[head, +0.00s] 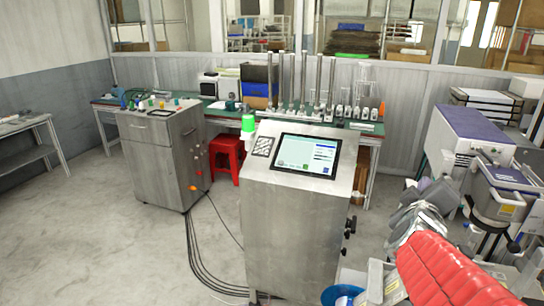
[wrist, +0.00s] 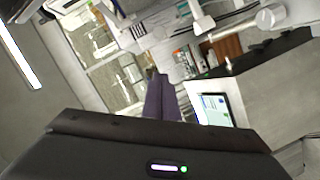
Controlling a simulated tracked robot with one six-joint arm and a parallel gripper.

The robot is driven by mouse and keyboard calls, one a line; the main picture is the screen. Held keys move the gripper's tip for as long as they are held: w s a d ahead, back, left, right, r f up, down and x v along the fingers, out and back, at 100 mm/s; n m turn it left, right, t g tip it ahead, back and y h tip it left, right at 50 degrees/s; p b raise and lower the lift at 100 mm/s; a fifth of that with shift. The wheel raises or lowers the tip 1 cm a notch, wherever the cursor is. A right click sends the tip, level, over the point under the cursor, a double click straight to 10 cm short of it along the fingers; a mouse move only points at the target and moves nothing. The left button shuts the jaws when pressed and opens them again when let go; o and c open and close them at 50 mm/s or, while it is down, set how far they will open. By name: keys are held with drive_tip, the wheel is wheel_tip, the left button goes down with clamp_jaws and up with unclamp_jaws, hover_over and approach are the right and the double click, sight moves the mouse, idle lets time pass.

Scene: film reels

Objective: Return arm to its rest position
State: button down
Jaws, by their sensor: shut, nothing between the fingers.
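My gripper (wrist: 160,80) shows in the wrist view as two dark purple fingers side by side beyond the dark housing along the bottom. The fingers are together and nothing is between them. In the head view my red-covered arm reaches in from the lower right corner, beside grey machinery. I cannot make out the fingers clearly there. The steel console (head: 290,225) with its touchscreen (head: 307,155) stands left of my arm, with a gap between them. The screen also shows in the wrist view (wrist: 213,108), just right of the fingers.
A steel cabinet (head: 160,165) and a red stool (head: 228,157) stand left of the console. A green-topped bench with tall metal posts is behind. Black cables (head: 200,255) cross the floor. A grey and purple machine (head: 475,145) stands at right. Floor at left is clear.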

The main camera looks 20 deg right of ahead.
drive_tip(key=a+f+m+g+y, duration=0.2)
drive_tip(key=a+f+m+y, duration=0.45)
drive_tip(key=a+f, duration=0.65)
drive_tip(key=s+a+n+g+y, duration=0.1)
drive_tip(key=s+a+n+y, duration=0.1)
drive_tip(key=s+a, duration=0.3)
drive_tip(key=s+a+n+g+y, duration=0.2)
drive_tip(key=s+a, duration=0.3)
drive_tip(key=a, duration=0.9)
drive_tip(key=shift+a+g+y, duration=0.25)
drive_tip(key=shift+g+y, duration=0.05)
drive_tip(key=shift+y, duration=0.45)
drive_tip(key=shift+s, duration=0.15)
